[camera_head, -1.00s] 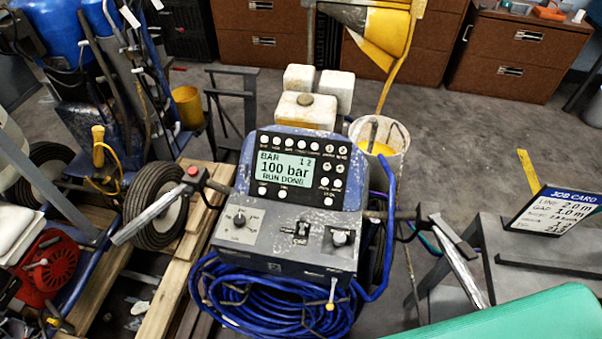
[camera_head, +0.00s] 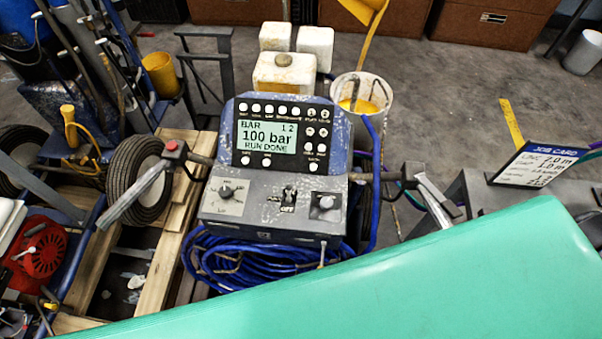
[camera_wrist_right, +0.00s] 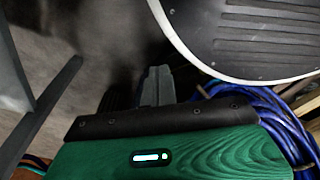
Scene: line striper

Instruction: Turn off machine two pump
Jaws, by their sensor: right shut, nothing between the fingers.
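The line striper's control console (camera_head: 265,215) stands in the middle of the head view. Its screen (camera_head: 267,138) reads "BAR", "1 2", "100 bar" and "RUN DONE", with rows of round buttons around it. Below are a rotary dial (camera_head: 226,192) on the left, a small lever switch (camera_head: 289,193) with an "OFF" label, and a knob (camera_head: 326,203) on the right. Which part is the pump control for machine two I cannot tell. My right gripper (camera_wrist_right: 157,85) is shut and empty in the right wrist view, beside blue hose (camera_wrist_right: 255,102). My left gripper is in neither view.
A large green surface, probably my own arm, covers the lower right of the head view. Handlebars flank the console. Coiled blue hose (camera_head: 235,262) hangs below it. A job card (camera_head: 540,163) stands at right; a wooden pallet (camera_head: 185,215) and wheel (camera_head: 138,178) are at left.

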